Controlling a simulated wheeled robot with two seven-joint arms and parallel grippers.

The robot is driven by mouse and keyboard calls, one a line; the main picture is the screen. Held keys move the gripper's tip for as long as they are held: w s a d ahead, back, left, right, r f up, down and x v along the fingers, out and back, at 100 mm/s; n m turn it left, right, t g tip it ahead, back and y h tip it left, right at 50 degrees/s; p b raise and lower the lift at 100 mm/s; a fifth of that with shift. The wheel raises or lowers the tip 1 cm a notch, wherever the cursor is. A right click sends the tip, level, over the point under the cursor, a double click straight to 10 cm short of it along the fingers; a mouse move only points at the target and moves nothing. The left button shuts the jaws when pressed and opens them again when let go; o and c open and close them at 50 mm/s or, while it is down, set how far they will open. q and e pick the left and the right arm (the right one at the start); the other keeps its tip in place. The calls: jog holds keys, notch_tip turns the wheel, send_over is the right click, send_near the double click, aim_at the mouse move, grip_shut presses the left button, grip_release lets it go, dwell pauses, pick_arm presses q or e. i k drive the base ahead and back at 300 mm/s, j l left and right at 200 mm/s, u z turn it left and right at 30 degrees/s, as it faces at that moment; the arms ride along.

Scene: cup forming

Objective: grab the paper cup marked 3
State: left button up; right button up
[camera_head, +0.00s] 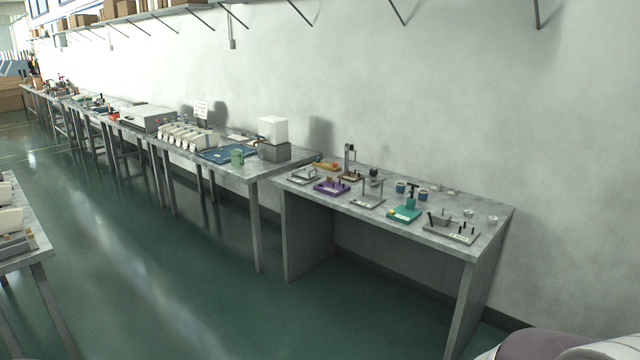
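Two small blue and white cups stand near the back of the right-hand table: a left cup (401,187) and a right cup (423,194). They are too small in the head view for me to read any number, so I cannot tell which, if either, is marked 3. A teal stand (406,214) with a dark upright tool is in front of them. Neither of my grippers is in view.
The grey table (340,202) also holds a purple tray (331,188), a grey plate with pegs (452,233) and several small fixtures. A longer row of benches runs left along the wall. Green floor (200,290) in front is open. A shelf hangs above.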

aim_at(423, 196)
jog(key=i, duration=0.65)
jog(key=i+u, duration=0.15)
jog(key=i, duration=0.5)
jog(key=i+l, duration=0.1)
jog(key=i, duration=0.55)
jog(key=i+l+u, duration=0.15)
jog(key=i, duration=0.5)
jog(key=i+z, duration=0.2)
jog(key=i, duration=0.3)
jog(key=i+j+z, duration=0.2)
jog(key=i, duration=0.3)
jog(key=i+j+z, duration=0.15)
jog(key=i, duration=0.35)
jog(key=i+z, duration=0.75)
jog(key=i, duration=0.15)
